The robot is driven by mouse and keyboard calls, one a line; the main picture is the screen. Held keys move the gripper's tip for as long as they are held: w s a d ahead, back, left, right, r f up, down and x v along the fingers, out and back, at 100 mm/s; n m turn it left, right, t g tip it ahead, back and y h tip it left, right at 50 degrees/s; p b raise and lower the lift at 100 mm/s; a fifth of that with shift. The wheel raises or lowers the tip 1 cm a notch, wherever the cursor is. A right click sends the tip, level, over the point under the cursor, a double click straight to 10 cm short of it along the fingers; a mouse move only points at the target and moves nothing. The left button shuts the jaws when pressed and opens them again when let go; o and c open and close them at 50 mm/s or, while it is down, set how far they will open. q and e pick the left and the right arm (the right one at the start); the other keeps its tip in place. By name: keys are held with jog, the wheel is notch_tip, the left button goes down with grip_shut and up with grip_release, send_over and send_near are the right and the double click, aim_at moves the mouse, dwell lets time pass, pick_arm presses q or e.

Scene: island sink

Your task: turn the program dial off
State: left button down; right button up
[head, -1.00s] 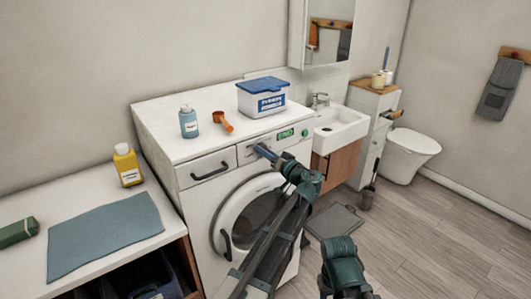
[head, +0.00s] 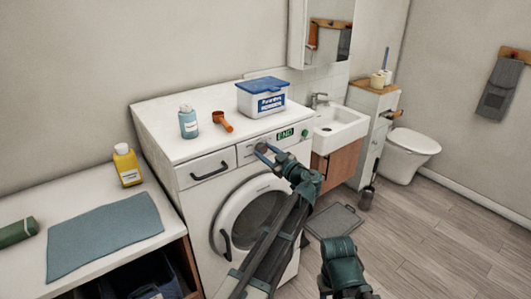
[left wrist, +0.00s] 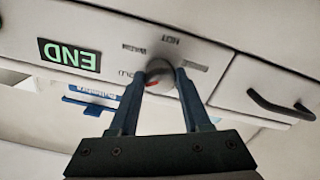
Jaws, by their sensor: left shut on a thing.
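The white washing machine (head: 200,215) has a display (head: 286,134) on its front panel. In the left wrist view the display (left wrist: 69,55) reads END in green, upside down. A grey round dial (left wrist: 160,72) with a red mark sits beside it, with the words HOT and WARM and a partly hidden third word ending in OLD around it. The red mark lies on the side of that third word. My left gripper (head: 263,150) is at the panel, its two fingers (left wrist: 161,80) shut on the dial from either side. My right gripper is out of view.
The drawer handle (head: 211,170) sticks out left of the dial. A sink (head: 338,130) is at the right.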

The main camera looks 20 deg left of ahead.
pick_arm(q)
jog(key=n, duration=0.5)
jog(key=shift+f+n, duration=0.1)
jog(key=shift+n, duration=0.2)
jog(key=n, duration=0.5)
jog(key=shift+n, duration=0.4)
jog(key=shift+c, duration=1.8)
grip_release()
jog(key=shift+s+d, duration=0.1)
